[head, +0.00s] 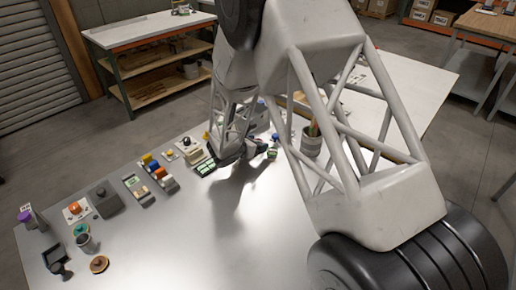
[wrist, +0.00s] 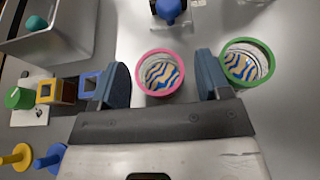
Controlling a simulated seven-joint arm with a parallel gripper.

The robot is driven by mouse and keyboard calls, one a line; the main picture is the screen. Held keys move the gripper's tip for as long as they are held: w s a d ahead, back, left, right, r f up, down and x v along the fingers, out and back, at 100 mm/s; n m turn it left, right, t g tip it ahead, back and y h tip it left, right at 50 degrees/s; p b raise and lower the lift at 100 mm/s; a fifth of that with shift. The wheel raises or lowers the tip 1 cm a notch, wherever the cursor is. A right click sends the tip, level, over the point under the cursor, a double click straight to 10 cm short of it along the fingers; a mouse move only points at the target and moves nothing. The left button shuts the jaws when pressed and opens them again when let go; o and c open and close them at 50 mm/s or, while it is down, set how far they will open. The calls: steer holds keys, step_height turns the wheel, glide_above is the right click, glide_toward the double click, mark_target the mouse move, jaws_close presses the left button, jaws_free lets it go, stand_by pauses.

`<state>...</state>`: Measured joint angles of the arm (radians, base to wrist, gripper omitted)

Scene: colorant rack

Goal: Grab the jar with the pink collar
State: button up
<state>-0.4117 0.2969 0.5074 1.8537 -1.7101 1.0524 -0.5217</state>
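The jar with the pink collar (wrist: 161,76) shows in the wrist view from above, with a blue, cream and orange striped pattern inside its round rim. My gripper (wrist: 163,64) is open, with one dark finger on each side of this jar. A gap shows between the jar and each finger. A similar jar with a green collar (wrist: 247,63) stands just right of the right finger, very close to it. In the head view my gripper (head: 230,150) is low over the table, and my arm hides much of this area; I cannot make out the pink collar there.
In the wrist view a blue object (wrist: 169,10) stands beyond the jar, and a grey bin (wrist: 50,35) is at upper left. Small coloured blocks lie left of the left finger. In the head view several items line the metal table's (head: 185,235) left side; its front middle is clear.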

steer(key=c, duration=0.9)
steer(key=shift+c, duration=0.2)
steer(key=shift+r, duration=0.35)
steer(key=shift+r, duration=1.35)
steer(key=shift+s+d+r, duration=0.25)
steer(key=shift+s+d, duration=0.3)
steer(key=shift+s, duration=2.05)
steer(key=shift+s+d+r, duration=0.25)
steer(key=shift+s+d, duration=0.3)
steer(key=shift+s, duration=2)
steer(key=shift+s+d+r, duration=0.25)
steer(key=shift+s+d, duration=0.3)
steer(key=shift+s, duration=2.05)
